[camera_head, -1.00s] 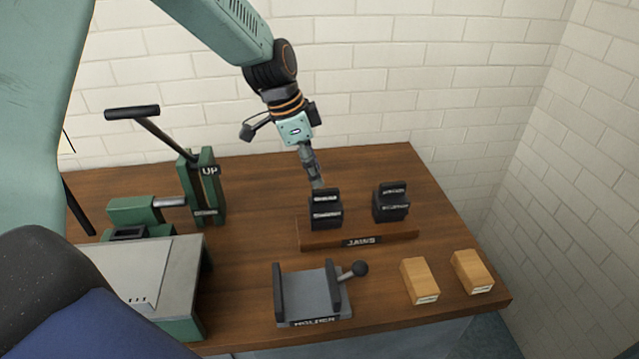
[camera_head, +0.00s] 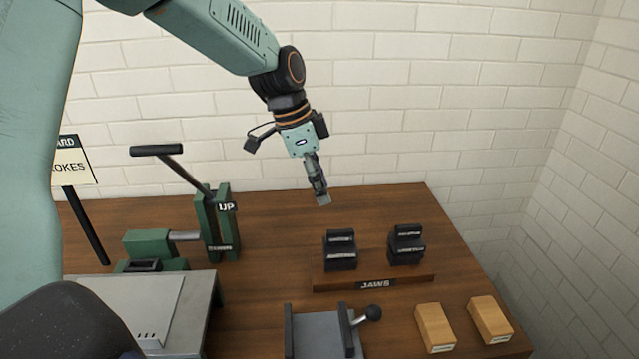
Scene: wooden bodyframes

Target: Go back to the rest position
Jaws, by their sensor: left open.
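My left gripper (camera_head: 321,198) hangs from the arm that comes in from the upper left. It points down, is open and holds nothing. It is above the back of the wooden table, apart from the two black jaw blocks. One black jaw block (camera_head: 340,252) stands below it behind the JAWS label strip, and the other black jaw block (camera_head: 406,247) stands to the right of it. My right gripper is not in view.
A green press with a lever (camera_head: 216,225) stands at the left. In front are a grey holder (camera_head: 318,335) with a black-knobbed handle and two wooden blocks (camera_head: 435,327) (camera_head: 490,319). A brick wall (camera_head: 450,90) closes the back. A sign (camera_head: 75,165) stands far left.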

